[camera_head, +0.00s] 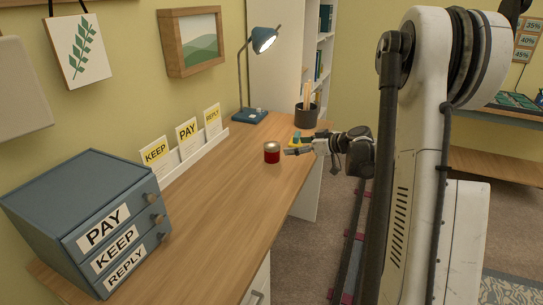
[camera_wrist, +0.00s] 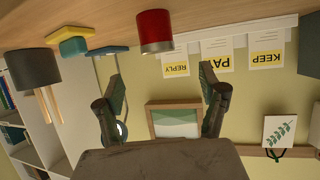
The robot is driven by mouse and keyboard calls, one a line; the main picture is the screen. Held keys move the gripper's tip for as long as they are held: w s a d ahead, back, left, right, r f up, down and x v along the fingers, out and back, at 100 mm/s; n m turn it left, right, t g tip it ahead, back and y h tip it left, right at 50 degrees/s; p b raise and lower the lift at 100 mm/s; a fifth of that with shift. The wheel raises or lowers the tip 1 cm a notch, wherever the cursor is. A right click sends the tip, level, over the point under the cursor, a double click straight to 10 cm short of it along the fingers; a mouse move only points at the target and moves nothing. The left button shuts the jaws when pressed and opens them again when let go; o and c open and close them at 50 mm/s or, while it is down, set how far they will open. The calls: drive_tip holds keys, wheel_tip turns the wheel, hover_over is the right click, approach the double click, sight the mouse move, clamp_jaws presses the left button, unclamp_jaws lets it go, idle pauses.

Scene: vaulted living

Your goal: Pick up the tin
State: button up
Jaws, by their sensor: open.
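The tin (camera_head: 272,154) is a small red can with a metallic rim, standing upright on the wooden desk (camera_head: 215,190). In the wrist view, which is upside down, the red tin (camera_wrist: 155,28) shows at the top middle, beyond the fingertips and between their lines. My gripper (camera_head: 291,152) is just to the right of the tin in the head view, low over the desk, with a small gap between them. In the wrist view my gripper's fingers (camera_wrist: 163,82) are spread wide apart with nothing between them.
A teal lamp (camera_head: 249,116) stands at the back. A white rack (camera_head: 190,157) with cards runs along the wall. A blue drawer box (camera_head: 62,215) stands at left. The desk's middle is clear.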

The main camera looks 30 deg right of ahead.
sight(276, 146)
drive_tip(key=b+x, duration=0.1)
drive_tip(key=x, duration=0.6)
drive_tip(key=shift+w+a+f, duration=0.15)
drive_tip(key=shift+w+f, duration=0.05)
drive_tip(key=shift+w, duration=0.1)
drive_tip(key=x, duration=0.1)
drive_tip(key=b+x, duration=0.1)
drive_tip(key=x, duration=0.1)
drive_tip(key=b+x, duration=0.1)
drive_tip(key=x, duration=0.1)
drive_tip(key=shift+w+d+f, duration=0.15)
drive_tip(key=shift+d+f, duration=0.05)
drive_tip(key=shift+r, duration=0.1)
drive_tip(key=c, duration=1.4)
drive_tip(key=shift+r, duration=0.1)
